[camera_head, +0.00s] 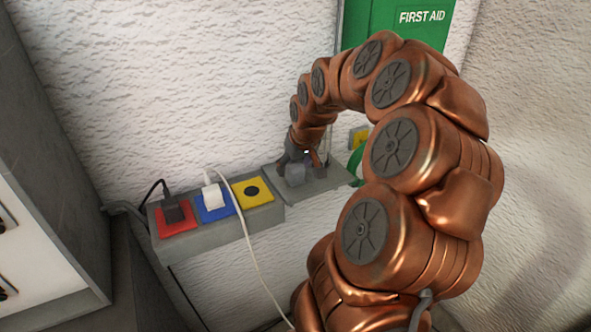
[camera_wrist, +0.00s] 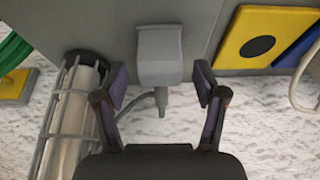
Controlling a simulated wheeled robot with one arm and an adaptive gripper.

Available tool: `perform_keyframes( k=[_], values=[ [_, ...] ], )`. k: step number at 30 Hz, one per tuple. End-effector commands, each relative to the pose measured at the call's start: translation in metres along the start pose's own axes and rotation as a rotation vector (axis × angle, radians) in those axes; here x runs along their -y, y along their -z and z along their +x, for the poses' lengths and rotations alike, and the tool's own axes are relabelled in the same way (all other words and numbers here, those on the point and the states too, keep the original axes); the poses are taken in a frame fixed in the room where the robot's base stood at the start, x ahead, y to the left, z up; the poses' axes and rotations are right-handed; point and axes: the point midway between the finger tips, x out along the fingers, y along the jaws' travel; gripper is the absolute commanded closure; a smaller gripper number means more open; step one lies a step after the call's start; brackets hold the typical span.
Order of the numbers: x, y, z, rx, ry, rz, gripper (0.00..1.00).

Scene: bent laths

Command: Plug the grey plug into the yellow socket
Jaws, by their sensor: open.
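The grey plug (camera_wrist: 159,58) sits on the grey shelf between the fingertips of my open gripper (camera_wrist: 160,88) in the wrist view. Both fingers stand apart from it, with a gap on each side. A grey cord runs from the plug's lower end toward the left. In the head view the grey plug (camera_head: 295,174) is on the shelf, just below my gripper (camera_head: 304,158). The yellow socket (camera_head: 252,191), a square plate with a dark round middle, is left of the shelf and empty. It also shows at the upper right of the wrist view (camera_wrist: 236,53).
A red socket (camera_head: 176,222) holds a dark plug and a blue socket (camera_head: 213,214) holds a white plug (camera_head: 212,195). A white cable (camera_head: 249,245) hangs past the yellow socket's left side. A caged lamp (camera_wrist: 70,115) stands close to my left finger in the wrist view.

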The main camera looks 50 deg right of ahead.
Motion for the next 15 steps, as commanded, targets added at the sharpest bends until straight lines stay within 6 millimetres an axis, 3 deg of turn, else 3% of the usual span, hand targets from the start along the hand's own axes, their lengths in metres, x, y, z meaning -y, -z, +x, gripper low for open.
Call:
perform_keyframes(
  k=[7,15],
  values=[
    [0.0000,0.0000,-0.0001,-0.001,0.000,0.000,0.29],
    [0.0000,0.0000,-0.0002,-0.001,0.000,0.000,0.57]
  ],
)
